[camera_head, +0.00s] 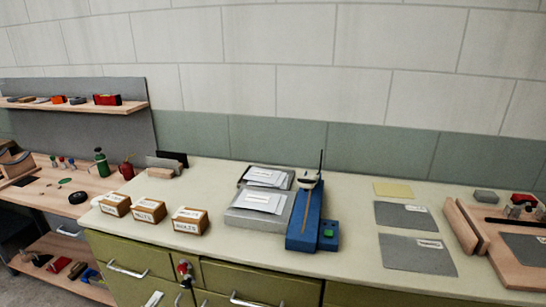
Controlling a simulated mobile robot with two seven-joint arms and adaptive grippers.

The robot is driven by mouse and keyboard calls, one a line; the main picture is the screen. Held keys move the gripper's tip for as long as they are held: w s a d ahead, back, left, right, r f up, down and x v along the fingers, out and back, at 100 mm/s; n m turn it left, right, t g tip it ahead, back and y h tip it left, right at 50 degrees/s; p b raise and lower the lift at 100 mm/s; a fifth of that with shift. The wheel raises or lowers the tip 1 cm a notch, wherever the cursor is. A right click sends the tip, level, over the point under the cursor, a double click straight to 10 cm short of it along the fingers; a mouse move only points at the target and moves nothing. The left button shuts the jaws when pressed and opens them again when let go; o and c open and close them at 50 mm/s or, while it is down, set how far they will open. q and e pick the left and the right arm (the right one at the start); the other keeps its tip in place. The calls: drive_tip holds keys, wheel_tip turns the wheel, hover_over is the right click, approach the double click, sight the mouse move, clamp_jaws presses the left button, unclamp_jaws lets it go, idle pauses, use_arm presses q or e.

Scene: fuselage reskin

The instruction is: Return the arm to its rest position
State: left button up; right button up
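Neither of my arms nor their grippers shows in the head view. The task names no object besides the arm. The view takes in a long pale bench top (350,262) against a block wall, with no arm over it.
On the bench stand several small labelled boxes (189,221), grey trays with papers (257,208), a blue device (310,218), flat grey sheets (416,253) and a wooden fixture (490,240) at right. Green drawers (240,282) are below. A wooden workbench with a shelf (75,107) is at left.

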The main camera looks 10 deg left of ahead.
use_arm(q)
drive_tip(key=s+d+f+m+g, duration=0.3)
drive_tip(key=s+d+f+m, duration=0.3)
drive_tip(key=d+m, duration=0.3)
drive_tip(key=s+d+f+m+g+h, duration=0.1)
drive_tip(key=s+d+f+m+g, duration=0.3)
drive_tip(key=d+m, duration=0.4)
wheel_tip(320, 180, down, 2)
drive_tip(key=s+m, duration=0.1)
drive_tip(key=m, duration=0.3)
drive_tip(key=shift+s+d+f, duration=0.25)
drive_tip(key=shift+s+d, duration=0.1)
drive_tip(key=shift+s, duration=0.05)
